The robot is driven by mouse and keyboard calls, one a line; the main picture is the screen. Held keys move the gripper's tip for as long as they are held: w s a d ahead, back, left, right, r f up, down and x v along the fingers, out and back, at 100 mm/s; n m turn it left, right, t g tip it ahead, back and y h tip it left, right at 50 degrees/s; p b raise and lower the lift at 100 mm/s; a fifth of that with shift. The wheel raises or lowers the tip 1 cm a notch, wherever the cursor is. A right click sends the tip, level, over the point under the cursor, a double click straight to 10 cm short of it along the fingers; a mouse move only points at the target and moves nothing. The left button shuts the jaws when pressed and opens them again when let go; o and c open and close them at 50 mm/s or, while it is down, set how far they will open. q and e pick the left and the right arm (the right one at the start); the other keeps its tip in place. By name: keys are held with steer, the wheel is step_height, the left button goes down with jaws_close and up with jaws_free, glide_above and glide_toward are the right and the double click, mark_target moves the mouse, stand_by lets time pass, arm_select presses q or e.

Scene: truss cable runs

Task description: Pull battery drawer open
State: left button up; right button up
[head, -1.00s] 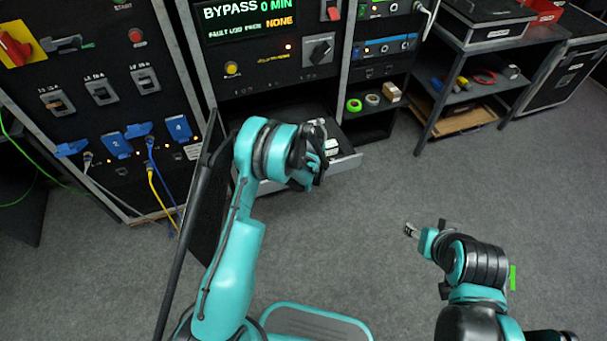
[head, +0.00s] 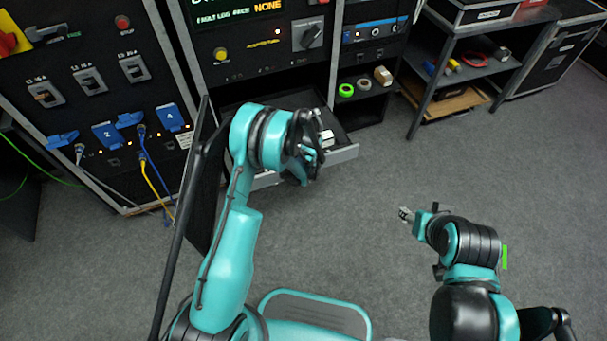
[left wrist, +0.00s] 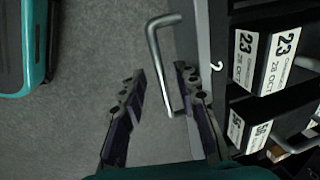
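The battery drawer (head: 343,155) is partly open under the bypass panel, with its light grey front standing out over the floor. White-labelled batteries (head: 327,138) lie inside; they also show in the left wrist view (left wrist: 265,60). My left gripper (head: 308,150) is at the drawer front and hides its handle in the head view. In the left wrist view the grey bar handle (left wrist: 157,62) lies between the two fingers of the left gripper (left wrist: 160,78). The fingers are apart, with gaps to the bar. My right gripper (head: 405,215) hangs over bare floor, away from the drawer; its finger gap is too small to judge.
An open black cabinet door (head: 205,185) stands left of my left arm. Blue plugs (head: 108,135) with hanging cables are on the left rack. Tape rolls (head: 346,90) sit on a shelf right of the drawer. The carpet in front and to the right is clear.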

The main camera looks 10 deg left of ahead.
arm_select(q)
step_height(320, 180, up, 12)
steer(key=s+d, duration=0.1)
steer(key=s, duration=0.1)
steer(key=shift+d, duration=0.15)
steer(key=shift+f, duration=0.1)
stand_by(0.5)
steer(key=s+a+r+n+t, duration=0.1)
steer(key=s+r+n, duration=0.1)
steer(key=s+r, duration=0.45)
steer(key=s+a+r+n+t, duration=0.1)
steer(key=s+a+r+n, duration=0.15)
steer(key=r, duration=0.65)
steer(key=s+r+n+t, duration=0.1)
steer(key=s+r+n, duration=0.1)
steer(key=s, duration=0.5)
steer(key=s+a+r+n+t+h, duration=0.1)
steer(key=s+r+n+t, duration=0.1)
steer(key=s+n, duration=0.2)
steer(key=s, duration=0.3)
steer(key=shift+s+r+n, duration=0.35)
steer(key=shift+s+r, duration=0.05)
